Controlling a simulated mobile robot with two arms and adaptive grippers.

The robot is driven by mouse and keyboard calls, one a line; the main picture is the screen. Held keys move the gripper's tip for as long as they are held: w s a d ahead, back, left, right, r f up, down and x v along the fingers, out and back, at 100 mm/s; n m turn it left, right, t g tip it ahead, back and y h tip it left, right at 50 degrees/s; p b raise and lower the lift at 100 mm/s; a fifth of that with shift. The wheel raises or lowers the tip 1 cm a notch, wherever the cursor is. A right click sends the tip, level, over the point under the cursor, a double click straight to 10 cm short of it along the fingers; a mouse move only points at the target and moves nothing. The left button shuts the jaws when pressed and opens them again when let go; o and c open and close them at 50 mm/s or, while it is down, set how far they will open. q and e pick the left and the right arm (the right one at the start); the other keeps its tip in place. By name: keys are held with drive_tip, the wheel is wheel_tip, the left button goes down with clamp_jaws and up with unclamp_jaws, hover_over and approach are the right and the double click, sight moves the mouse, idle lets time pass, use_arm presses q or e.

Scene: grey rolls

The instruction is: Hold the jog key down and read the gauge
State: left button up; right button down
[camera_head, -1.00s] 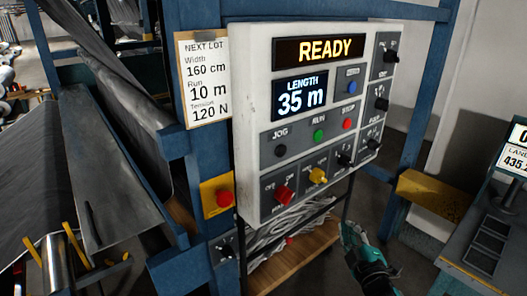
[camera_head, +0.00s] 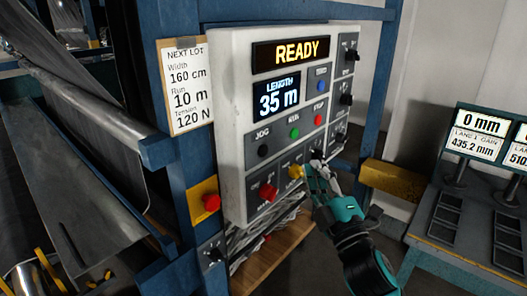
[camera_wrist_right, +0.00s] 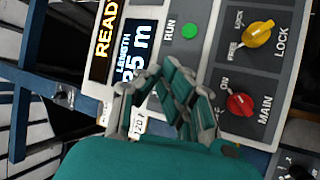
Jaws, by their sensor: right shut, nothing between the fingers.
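The control panel (camera_head: 228,120) stands upright, with READY on its top display (camera_head: 290,52) and 35 m on the LENGTH display (camera_head: 276,97). The black JOG key (camera_head: 263,151) is on its lower left; it does not show in the right wrist view, where my fingers cover part of the panel. My right gripper (camera_head: 314,172) is shut and empty in front of the panel's lower right, by the yellow knob (camera_head: 295,172); I cannot tell whether it touches. It also shows in the right wrist view (camera_wrist_right: 165,90). My left gripper is out of view.
The green RUN button (camera_head: 294,133), red STOP button (camera_head: 318,120) and red MAIN knob (camera_head: 268,192) are close by. A red emergency button (camera_head: 211,203) sits left of the panel. A screen reading 0 mm (camera_head: 482,124) stands at right. A note (camera_head: 187,87) lists lot settings.

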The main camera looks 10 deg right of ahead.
sight(263, 151)
drive_tip(key=w+a+b, duration=0.1)
drive_tip(key=w+a, duration=0.4)
drive_tip(key=w, duration=0.2)
drive_tip(key=shift+a, duration=0.3)
idle(1.4)
drive_tip(key=shift+w+a, duration=0.25)
drive_tip(key=shift+w, duration=0.05)
